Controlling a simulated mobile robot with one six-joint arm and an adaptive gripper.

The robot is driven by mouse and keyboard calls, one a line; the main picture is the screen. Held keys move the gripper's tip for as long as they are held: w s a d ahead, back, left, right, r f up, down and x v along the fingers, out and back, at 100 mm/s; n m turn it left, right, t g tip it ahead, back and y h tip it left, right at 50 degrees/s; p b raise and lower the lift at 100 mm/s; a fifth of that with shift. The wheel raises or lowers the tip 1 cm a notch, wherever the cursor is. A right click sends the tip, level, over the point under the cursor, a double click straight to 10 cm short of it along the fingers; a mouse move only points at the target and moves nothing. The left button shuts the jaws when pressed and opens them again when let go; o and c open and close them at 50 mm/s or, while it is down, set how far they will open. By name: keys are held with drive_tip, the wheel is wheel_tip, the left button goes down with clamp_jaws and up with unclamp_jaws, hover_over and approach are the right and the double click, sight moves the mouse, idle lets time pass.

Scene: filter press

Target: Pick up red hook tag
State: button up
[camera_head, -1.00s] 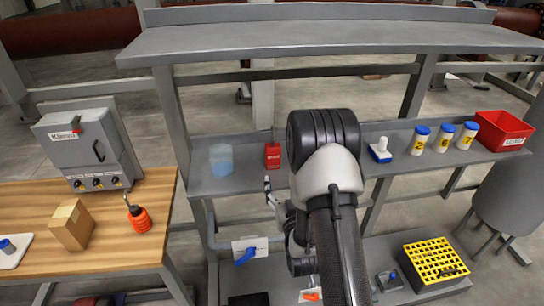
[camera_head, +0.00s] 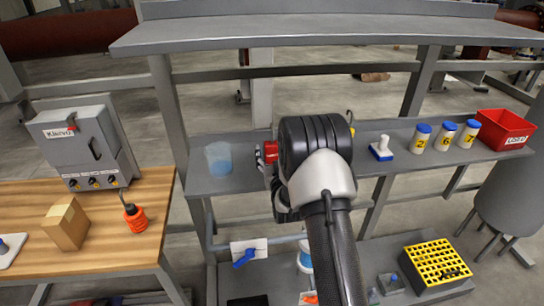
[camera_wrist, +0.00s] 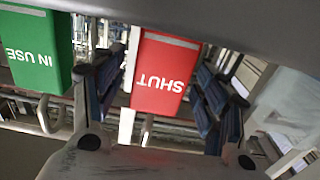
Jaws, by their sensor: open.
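The red tag marked SHUT (camera_wrist: 165,72) hangs between the two open fingers of my gripper (camera_wrist: 158,95) in the wrist view. Its lettering appears upside down, and a gap shows between the tag and each finger. Its top is cut off by the grey shape across the upper edge, so its hook is hidden. In the head view, a small part of the red tag (camera_head: 270,151) shows beside my gripper (camera_head: 264,160); my wrist covers much of this area.
A green tag marked IN USE (camera_wrist: 36,62) hangs close to my left finger. Along the shelf stand a translucent blue cup (camera_head: 219,158), a blue-and-white stamp-like item (camera_head: 381,149), several numbered jars (camera_head: 445,137) and a red bin (camera_head: 505,130). A blue-handled valve (camera_head: 246,252) is lower down.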

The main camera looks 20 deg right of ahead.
drive_tip(key=shift+w, duration=0.2)
drive_tip(key=shift+c, duration=0.6)
drive_tip(key=c, duration=1.1)
